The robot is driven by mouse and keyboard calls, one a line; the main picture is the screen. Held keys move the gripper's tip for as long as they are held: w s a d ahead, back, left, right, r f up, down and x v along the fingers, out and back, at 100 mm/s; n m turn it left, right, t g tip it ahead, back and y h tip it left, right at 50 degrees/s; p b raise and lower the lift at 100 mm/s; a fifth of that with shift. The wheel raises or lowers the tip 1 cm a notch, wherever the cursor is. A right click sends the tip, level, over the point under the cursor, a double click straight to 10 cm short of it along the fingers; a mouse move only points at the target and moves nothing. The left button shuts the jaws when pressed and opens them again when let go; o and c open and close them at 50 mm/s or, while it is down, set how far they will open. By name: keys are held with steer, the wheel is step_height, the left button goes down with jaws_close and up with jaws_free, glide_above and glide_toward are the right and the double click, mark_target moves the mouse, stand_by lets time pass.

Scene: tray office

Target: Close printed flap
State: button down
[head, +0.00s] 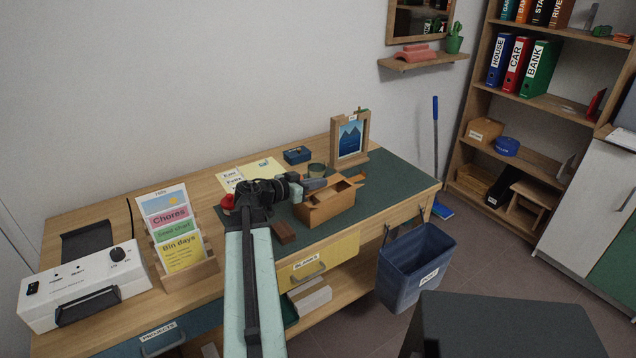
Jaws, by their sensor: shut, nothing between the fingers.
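A small brown box (326,207) stands on the dark green desk mat. Its top is open, with flaps standing out at its far and right sides. A flap (357,178) sticks out at the right. I cannot make out print on any flap from here. My gripper (314,184) reaches in from the left at the box's upper left edge. It is shut with nothing held. It hides part of the box's left and far rim, and I cannot tell if it touches a flap.
A dark brown block (285,232) lies left of the box. A picture frame (350,138), a small cup (317,170) and a blue tin (298,155) stand behind it. A card holder (188,274) stands left.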

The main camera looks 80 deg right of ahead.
step_height(320, 180, up, 4)
steer(key=shift+f+p, duration=0.1)
steer(key=shift+p, duration=0.9)
steer(key=f+v, duration=0.1)
steer(key=v, duration=0.8)
steer(key=shift+w+a+p, duration=0.15)
steer(key=shift+a+p, duration=0.25)
steer(key=shift+a, duration=0.05)
